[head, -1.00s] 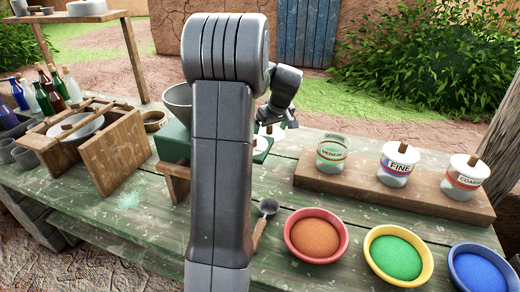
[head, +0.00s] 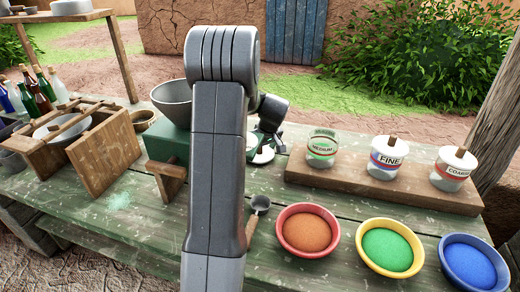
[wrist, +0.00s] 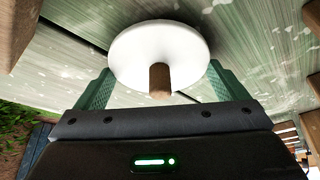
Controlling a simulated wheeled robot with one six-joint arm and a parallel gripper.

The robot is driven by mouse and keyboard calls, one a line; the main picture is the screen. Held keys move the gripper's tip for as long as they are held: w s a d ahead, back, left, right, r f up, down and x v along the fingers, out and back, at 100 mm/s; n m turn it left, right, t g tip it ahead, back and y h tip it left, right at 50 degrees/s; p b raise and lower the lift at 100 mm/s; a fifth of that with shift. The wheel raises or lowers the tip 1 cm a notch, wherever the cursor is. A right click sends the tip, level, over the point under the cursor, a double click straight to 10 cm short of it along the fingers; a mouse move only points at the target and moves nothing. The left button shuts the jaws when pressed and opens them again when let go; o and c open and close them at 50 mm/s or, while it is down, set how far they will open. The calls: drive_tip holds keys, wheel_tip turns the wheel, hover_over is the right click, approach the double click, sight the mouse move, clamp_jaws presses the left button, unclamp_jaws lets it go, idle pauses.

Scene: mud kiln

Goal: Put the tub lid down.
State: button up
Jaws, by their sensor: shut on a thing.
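The tub lid (wrist: 135,45) is a round white disc with a brown wooden knob, in the wrist view. My gripper (wrist: 160,78) is shut on the lid, with its green fingers on either side of the rim and the knob facing the wrist camera. Green planks show beyond the lid; I cannot tell whether it touches them. In the head view my gripper (head: 268,142) is low over the bench, partly behind my arm. White shapes show beneath it; which is the lid is unclear. The MEDIUM tub (head: 322,150) stands on the wooden board with no knobbed lid on it.
The lidded FINE tub (head: 388,160) and COARSE tub (head: 454,170) share the board (head: 400,194). Red (head: 309,232), yellow (head: 390,250) and blue (head: 474,266) bowls stand in front. A scoop (head: 258,206) and grey bowl (head: 172,100) are near my arm.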

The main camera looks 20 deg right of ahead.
drive_tip(key=shift+f, duration=0.25)
drive_tip(key=o, duration=0.6)
drive_tip(key=shift+r, duration=0.1)
drive_tip(key=shift+o, duration=0.2)
drive_tip(key=shift+r, duration=0.15)
drive_tip(key=shift+r, duration=0.3)
drive_tip(key=v, duration=1.1)
drive_tip(key=shift+s+r, duration=0.15)
drive_tip(key=shift+s, duration=0.05)
